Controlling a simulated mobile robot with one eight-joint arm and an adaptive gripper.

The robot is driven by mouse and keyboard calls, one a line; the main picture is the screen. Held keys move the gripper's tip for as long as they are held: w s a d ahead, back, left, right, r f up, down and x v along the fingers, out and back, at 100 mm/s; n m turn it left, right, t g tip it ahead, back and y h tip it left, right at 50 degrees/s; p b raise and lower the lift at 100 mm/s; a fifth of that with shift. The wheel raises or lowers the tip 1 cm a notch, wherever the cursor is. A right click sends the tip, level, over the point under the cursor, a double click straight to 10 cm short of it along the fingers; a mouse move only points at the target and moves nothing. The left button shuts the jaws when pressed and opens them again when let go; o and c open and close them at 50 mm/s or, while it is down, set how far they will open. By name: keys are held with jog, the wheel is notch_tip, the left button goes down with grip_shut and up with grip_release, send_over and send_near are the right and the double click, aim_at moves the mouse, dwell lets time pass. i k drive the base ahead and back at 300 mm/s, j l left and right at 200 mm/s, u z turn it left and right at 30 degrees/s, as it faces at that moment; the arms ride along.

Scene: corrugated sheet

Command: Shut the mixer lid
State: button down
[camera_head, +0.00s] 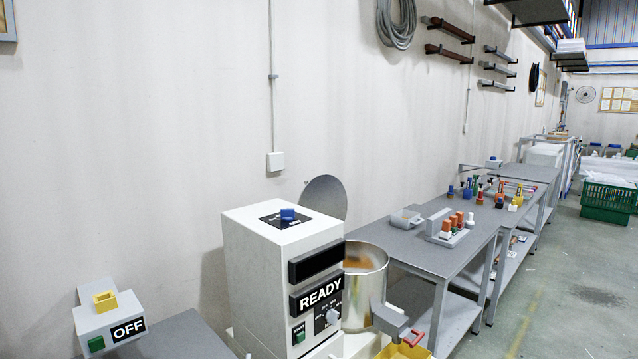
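The mixer (255,268) is a white box-shaped machine with a black "READY" display, a blue knob on top and a green button low on its front. A steel bowl (372,290) stands at its right side, with orange-brown contents showing through its open top. A grey round disc, which looks like the mixer lid (325,194), stands upright behind the machine, raised away from the bowl. Its lower part is hidden by the mixer body. My gripper and arm do not show in this view.
A grey piece (391,320) with a red handle (413,338) juts out at the bowl's front right, above a yellow container (403,351). An "OFF" box (110,323) is at the left. A grey workbench (425,248) with small parts runs right; open floor (560,300) lies beyond.

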aim_at(325, 194)
jog(key=i+l+u, duration=0.1)
jog(key=i+l, duration=0.6)
jog(key=i, duration=0.25)
jog(key=i+l+u, duration=0.1)
jog(key=i+l, duration=0.7)
jog(key=i, duration=0.1)
